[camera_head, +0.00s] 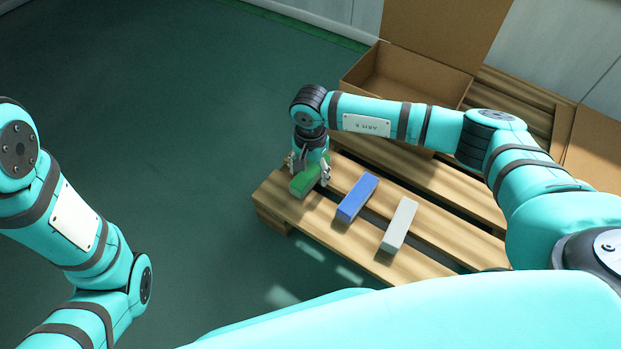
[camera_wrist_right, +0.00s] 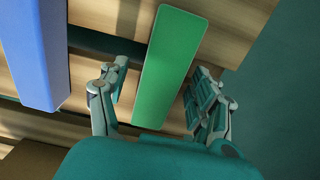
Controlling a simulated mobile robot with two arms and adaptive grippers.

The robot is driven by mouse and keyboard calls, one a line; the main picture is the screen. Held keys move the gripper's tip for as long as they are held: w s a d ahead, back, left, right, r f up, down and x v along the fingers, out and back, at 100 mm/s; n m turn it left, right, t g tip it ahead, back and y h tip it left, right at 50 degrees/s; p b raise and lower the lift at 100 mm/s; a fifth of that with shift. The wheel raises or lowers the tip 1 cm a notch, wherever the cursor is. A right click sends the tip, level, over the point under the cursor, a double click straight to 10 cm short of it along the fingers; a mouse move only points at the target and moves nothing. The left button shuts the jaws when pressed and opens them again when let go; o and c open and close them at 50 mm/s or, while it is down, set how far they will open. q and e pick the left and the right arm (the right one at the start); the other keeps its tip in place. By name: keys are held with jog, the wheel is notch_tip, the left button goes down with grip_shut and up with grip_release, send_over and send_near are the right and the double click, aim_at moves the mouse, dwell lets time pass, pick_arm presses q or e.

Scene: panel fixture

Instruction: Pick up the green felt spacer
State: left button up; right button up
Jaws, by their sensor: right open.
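The green felt spacer (camera_head: 304,183) lies on a slat near the left corner of the wooden pallet. It is a long flat-topped block, and it also shows in the right wrist view (camera_wrist_right: 168,68). My right gripper (camera_head: 308,174) is directly over it, pointing down. In the right wrist view the open fingers of the right gripper (camera_wrist_right: 155,98) stand on either side of the green spacer, with a visible gap on each side.
A blue block (camera_head: 357,198) and a grey block (camera_head: 399,225) lie on the pallet (camera_head: 437,188) to the right of the green spacer. An open cardboard box (camera_head: 405,77) stands at the back. The green floor (camera_head: 170,130) left of the pallet is clear.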

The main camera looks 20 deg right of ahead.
jog(key=shift+c, duration=0.5)
jog(key=c, duration=0.8)
